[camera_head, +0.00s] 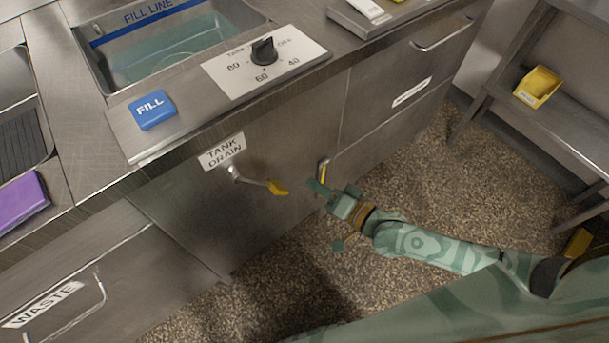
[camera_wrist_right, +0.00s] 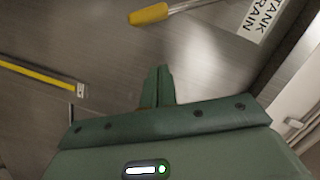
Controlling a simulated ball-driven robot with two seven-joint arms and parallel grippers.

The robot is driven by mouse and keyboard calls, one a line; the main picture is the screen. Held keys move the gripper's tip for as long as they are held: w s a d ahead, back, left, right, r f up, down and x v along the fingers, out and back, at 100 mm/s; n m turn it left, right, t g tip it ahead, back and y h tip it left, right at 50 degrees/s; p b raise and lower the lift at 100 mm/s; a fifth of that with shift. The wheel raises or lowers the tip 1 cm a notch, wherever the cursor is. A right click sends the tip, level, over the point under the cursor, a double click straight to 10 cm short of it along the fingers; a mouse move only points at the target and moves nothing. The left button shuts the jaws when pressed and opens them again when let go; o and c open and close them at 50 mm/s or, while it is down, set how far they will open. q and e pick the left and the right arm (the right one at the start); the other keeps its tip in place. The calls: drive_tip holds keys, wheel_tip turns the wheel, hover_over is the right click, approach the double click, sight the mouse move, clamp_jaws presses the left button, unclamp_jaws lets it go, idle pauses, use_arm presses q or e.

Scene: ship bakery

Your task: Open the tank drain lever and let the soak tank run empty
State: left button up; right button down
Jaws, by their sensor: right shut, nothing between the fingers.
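The soak tank (camera_head: 99,57) at the upper left holds greenish water, with a blue FILL LINE band on its far wall. The drain lever (camera_head: 277,187) has a metal stem and a yellow tip. It sticks out to the right beneath the TANK DRAIN label (camera_head: 222,151) on the steel front. My right gripper (camera_head: 316,187) is shut and empty, just right of the yellow tip and apart from it. In the right wrist view the shut fingers (camera_wrist_right: 158,86) point toward the panel, with the lever tip (camera_wrist_right: 149,14) beyond them. My left gripper is not in view.
A yellow strip in a metal holder (camera_head: 323,171) is on the front close to my right gripper. A dial (camera_head: 264,51) and blue FILL button (camera_head: 152,110) sit on the counter. A WASTE drawer (camera_head: 45,304) is lower left. A shelf with a yellow bin (camera_head: 537,87) stands right.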

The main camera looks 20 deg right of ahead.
drive_tip(key=p+v, duration=0.1)
drive_tip(key=v, duration=0.3)
drive_tip(key=shift+d, duration=0.2)
idle(0.3)
